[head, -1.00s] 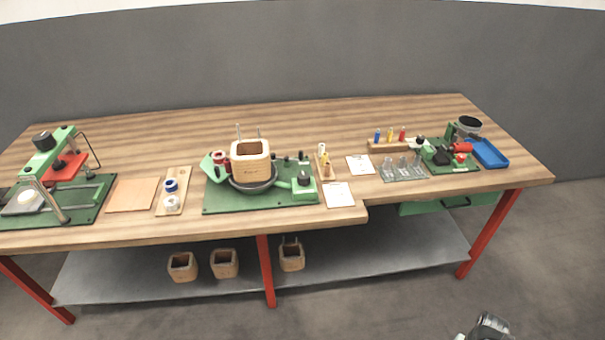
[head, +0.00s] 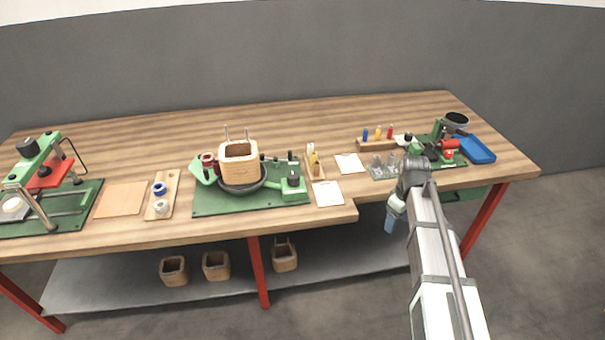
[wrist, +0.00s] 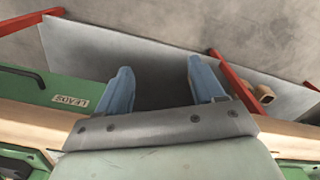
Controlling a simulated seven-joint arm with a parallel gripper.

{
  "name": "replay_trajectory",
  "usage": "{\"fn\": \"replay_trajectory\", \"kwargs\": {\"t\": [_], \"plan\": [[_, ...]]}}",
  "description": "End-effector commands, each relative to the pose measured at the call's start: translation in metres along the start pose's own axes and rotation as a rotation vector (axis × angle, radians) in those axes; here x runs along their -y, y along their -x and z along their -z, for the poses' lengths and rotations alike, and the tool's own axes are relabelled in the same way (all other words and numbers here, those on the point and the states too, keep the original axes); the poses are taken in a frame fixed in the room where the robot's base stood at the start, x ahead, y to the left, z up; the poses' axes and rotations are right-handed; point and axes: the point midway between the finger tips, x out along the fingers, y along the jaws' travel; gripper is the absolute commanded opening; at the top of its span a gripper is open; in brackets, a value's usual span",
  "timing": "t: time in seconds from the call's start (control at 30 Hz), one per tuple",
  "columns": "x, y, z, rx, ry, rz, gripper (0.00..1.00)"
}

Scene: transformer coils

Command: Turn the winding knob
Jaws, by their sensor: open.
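The winding machine (head: 215,205) stands on a green base in the middle of the bench in the head view. A square wooden coil form (head: 239,162) sits upright on its round dark plate. A green block with a dark knob on top (head: 293,179) stands at the base's right; I cannot tell whether this is the winding knob. My gripper (head: 390,225) is in front of the bench's front edge, to the right of the winding machine and apart from it. In the wrist view its two blue fingers (wrist: 161,88) are spread, with nothing between them.
A green drawer labelled "LEADS" (wrist: 85,92) and the grey lower shelf (wrist: 150,55) lie near my gripper. Several wooden forms stand on that shelf (head: 340,255). A blue tray (head: 474,150) is at the bench's right. The bench's back strip is clear.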

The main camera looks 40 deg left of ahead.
Motion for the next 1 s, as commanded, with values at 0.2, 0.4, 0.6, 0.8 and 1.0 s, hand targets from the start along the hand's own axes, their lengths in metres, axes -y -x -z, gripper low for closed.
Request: {"fn": "replay_trajectory", "kwargs": {"t": [0.2, 0.4, 0.6, 0.8, 1.0], "plan": [[0.043, 0.072, 0.106, -0.003, 0.358, -0.002, 0.68], [0.102, 0.142, 0.186, -0.002, 0.680, -0.001, 0.68], [0.163, 0.204, 0.242, -0.001, 0.947, 0.001, 0.68], [0.198, 0.237, 0.264, 0.001, 1.087, 0.003, 0.68], [0.205, 0.233, 0.266, 0.002, 1.114, 0.005, 0.68]]}}
